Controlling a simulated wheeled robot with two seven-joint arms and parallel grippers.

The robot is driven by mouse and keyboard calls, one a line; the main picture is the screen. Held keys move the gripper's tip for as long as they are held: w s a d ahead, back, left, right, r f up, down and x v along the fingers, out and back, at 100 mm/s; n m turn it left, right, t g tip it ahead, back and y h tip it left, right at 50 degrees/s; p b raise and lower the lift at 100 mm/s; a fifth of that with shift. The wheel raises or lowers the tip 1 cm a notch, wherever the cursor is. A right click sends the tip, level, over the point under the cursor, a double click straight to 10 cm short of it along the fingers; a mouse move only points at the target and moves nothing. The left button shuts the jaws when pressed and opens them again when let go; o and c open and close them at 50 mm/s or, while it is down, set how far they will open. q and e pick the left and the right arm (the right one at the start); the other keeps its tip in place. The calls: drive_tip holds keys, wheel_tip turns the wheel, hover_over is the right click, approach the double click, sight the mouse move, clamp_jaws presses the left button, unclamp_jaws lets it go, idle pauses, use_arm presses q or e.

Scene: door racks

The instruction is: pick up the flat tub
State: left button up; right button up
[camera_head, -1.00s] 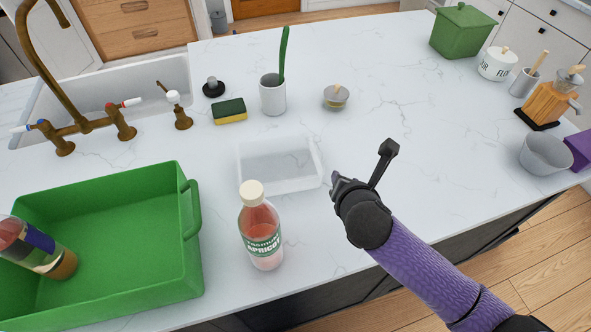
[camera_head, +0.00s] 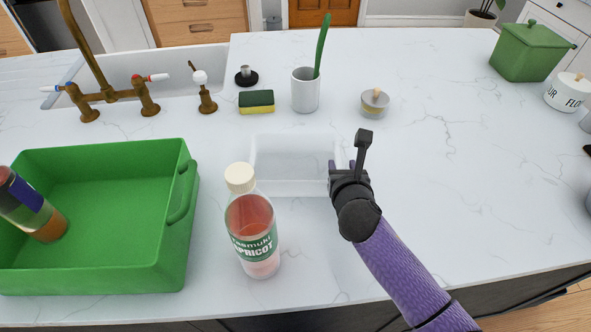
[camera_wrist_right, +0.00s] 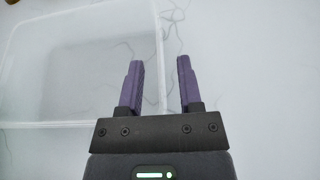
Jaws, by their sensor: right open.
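The flat tub (camera_head: 293,160) is a shallow, clear, whitish tub on the white counter, behind the apricot bottle. My right gripper (camera_head: 345,165) is at the tub's right wall. In the right wrist view the tub (camera_wrist_right: 75,70) lies on the left, and my right gripper (camera_wrist_right: 160,70) is open, with two purple fingers. The left finger overlaps the tub's right wall in that view, and the right finger is outside the tub over the bare counter. Nothing is held between the fingers. I cannot tell whether a finger touches the wall. My left gripper is not in view.
The apricot bottle (camera_head: 252,225) stands upright in front of the tub. A green crate (camera_head: 120,275) with a bottle (camera_head: 30,207) in it is at left. A sponge (camera_head: 256,101), white cup (camera_head: 306,92) and small lidded bowl (camera_head: 375,102) stand behind.

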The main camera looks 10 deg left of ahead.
clamp_jaws()
idle(1.3)
